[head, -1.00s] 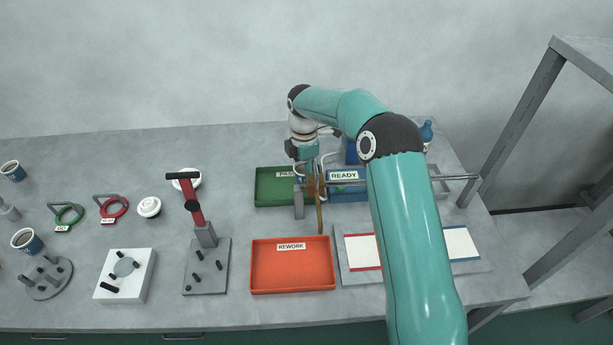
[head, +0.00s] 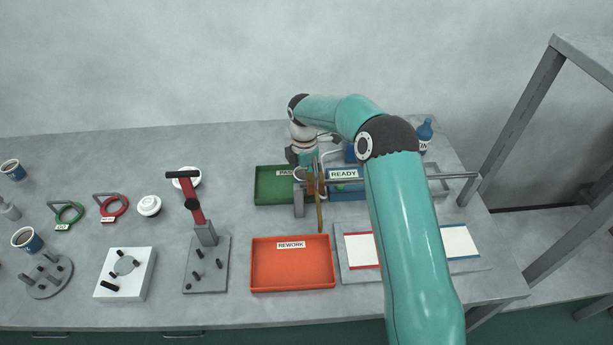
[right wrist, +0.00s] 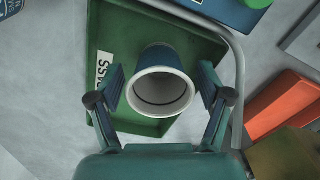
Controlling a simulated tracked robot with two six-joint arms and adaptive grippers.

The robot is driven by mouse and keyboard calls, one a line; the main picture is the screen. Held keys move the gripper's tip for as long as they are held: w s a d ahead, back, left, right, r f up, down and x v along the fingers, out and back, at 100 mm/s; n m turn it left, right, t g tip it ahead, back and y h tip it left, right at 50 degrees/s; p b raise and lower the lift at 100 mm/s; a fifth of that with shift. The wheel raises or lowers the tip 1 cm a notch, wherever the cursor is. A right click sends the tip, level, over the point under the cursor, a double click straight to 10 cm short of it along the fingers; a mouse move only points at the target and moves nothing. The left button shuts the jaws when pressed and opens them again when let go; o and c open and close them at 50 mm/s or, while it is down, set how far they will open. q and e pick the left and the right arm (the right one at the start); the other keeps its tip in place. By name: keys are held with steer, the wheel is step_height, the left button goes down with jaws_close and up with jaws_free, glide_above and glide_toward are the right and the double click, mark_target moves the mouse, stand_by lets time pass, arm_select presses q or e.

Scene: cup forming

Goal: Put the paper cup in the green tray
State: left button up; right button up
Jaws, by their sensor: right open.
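The paper cup (right wrist: 158,57), blue outside with a white rim, is mouth toward the camera in the right wrist view, over the floor of the green tray (right wrist: 120,32) and appearing to stand in it. The tray, with its PASS label, also shows in the head view (head: 268,191), partly behind my right arm. My right gripper (right wrist: 162,72) is open, one finger on each side of the cup with visible gaps. In the head view the right gripper (head: 307,172) is at the tray's right side, partly hidden. My left gripper is not in view.
A blue READY tray (head: 347,194) adjoins on the right, and an orange REWORK tray (head: 292,270) lies in front. A thin metal rail (right wrist: 238,80) runs close to the right finger. A red-handled press (head: 205,235) stands left. Other cups (head: 27,240) are at far left.

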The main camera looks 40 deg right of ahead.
steer(key=shift+r, duration=0.15)
step_height(320, 180, up, 12)
stand_by(0.4)
steer(key=shift+w+r, duration=0.1)
stand_by(0.3)
